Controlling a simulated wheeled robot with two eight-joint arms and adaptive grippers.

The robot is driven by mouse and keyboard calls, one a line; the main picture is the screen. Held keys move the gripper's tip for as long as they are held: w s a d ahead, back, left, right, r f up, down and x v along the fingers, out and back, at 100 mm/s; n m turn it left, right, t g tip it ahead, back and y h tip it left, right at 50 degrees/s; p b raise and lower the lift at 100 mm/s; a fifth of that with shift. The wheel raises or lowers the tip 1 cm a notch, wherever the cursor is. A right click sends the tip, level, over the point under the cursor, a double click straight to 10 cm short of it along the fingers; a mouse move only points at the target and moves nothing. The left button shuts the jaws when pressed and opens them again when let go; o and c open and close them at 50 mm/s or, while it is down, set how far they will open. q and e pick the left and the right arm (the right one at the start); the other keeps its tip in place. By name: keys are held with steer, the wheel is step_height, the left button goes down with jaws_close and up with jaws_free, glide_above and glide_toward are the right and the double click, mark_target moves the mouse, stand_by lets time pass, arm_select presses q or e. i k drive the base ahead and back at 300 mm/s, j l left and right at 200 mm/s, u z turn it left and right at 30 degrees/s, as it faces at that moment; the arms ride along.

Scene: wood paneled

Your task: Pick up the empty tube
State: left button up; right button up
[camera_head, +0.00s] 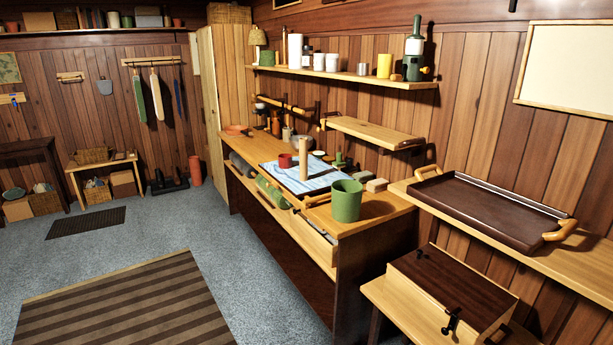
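A slim tan upright cylinder (303,160), which looks like a bare tube, stands on a blue and white striped cloth (285,178) on the wooden counter. I cannot tell from here whether it is hollow. A small red cup (285,161) stands just left of it. A white upright roll (295,50) stands on the wall shelf above. Neither of my grippers is in view.
A green pot (346,201) stands at the counter's near end, with small blocks (366,181) behind it. A dark tray (490,208) with wooden handles rests on the right ledge. A wooden box (452,290) sits below it.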

mark_target(303, 142)
steer(key=i, duration=0.5)
steer(key=i+z, duration=0.1)
steer(key=z, duration=0.65)
steer(key=i+j+z, duration=0.25)
steer(key=j+z, duration=0.25)
steer(key=j, duration=0.15)
steer(key=i+j+z, duration=0.25)
steer(key=j, duration=0.15)
steer(key=j+z, duration=0.25)
steer(key=k+j, duration=0.05)
steer(key=j, duration=0.05)
